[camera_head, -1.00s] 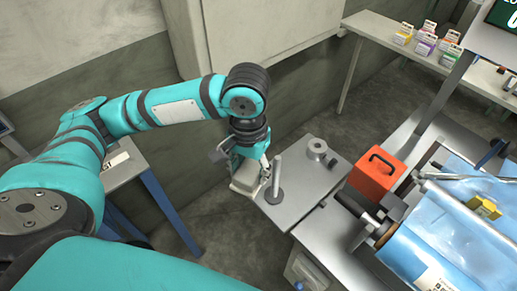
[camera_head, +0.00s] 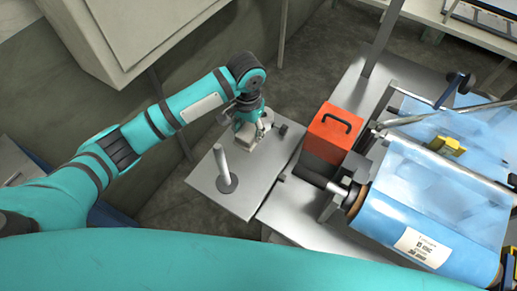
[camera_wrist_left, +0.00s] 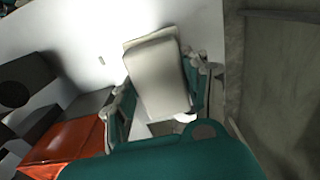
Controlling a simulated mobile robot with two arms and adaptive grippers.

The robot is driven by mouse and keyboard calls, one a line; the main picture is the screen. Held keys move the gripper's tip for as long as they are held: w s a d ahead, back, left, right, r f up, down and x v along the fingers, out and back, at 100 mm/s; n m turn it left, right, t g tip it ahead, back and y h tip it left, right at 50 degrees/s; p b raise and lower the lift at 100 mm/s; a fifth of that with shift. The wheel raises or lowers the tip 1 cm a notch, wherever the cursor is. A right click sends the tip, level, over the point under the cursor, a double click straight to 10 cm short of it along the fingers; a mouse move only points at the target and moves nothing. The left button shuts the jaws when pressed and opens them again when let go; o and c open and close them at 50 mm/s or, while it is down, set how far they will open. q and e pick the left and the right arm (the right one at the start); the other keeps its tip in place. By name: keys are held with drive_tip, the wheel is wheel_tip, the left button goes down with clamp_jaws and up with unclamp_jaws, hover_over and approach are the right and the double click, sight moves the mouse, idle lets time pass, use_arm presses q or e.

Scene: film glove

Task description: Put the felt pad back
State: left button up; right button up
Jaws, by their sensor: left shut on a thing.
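My left gripper (camera_head: 250,136) is over the back part of a grey metal side plate (camera_head: 206,172). It is shut on a pale, blocky pad, which I take to be the felt pad (camera_wrist_left: 157,75). In the left wrist view the pad sits between the two fingers of the left gripper (camera_wrist_left: 164,95). I cannot tell whether the pad touches the plate. An upright metal post (camera_head: 220,160) with a dark round base stands on the plate, in front of the gripper. My right gripper is not in view.
A small dark block (camera_head: 282,129) is close right of the gripper. An orange box with a black handle (camera_head: 333,133) stands farther right, beside a blue film roll (camera_head: 400,220) on a machine. The plate's front part around the post is bare.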

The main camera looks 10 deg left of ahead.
sight(248, 139)
use_arm(q)
drive_tip(key=f, duration=0.4)
drive_tip(key=shift+a+f, duration=0.25)
wheel_tip(248, 139, down, 4)
drive_tip(key=shift+s+d+r, duration=0.1)
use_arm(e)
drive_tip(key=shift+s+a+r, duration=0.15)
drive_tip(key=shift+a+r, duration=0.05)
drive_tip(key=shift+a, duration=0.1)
use_arm(q)
drive_tip(key=shift+f, duration=0.2)
drive_tip(key=shift+f, duration=0.1)
drive_tip(key=o, duration=1)
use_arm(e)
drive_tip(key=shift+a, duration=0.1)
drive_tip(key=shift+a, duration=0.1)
